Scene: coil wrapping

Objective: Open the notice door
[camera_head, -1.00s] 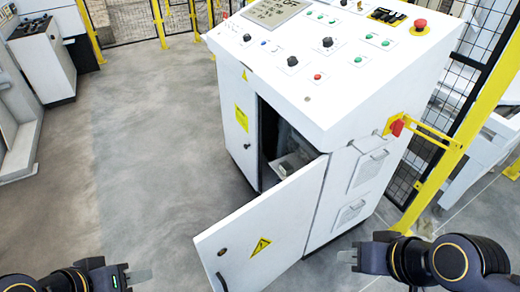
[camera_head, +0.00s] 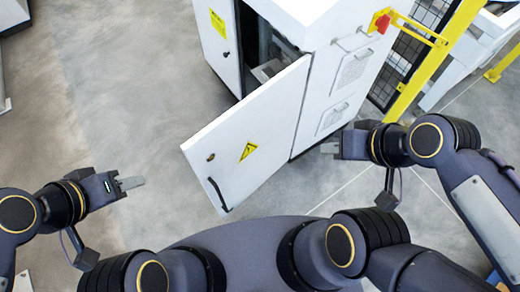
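The white cabinet door (camera_head: 262,128) stands partly open, swung out towards me from the white control cabinet (camera_head: 312,75). It carries a yellow warning triangle (camera_head: 249,150), a dark round lock and a dark handle (camera_head: 217,194) near its free edge. My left gripper (camera_head: 139,182) is left of the door, apart from it, over bare floor. My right gripper (camera_head: 326,147) is right of the door, near the cabinet's side, and seems not to touch it. Both grippers look empty, but their fingers are seen edge-on, so I cannot tell whether they are open.
Bare grey floor (camera_head: 110,100) lies left of the cabinet.

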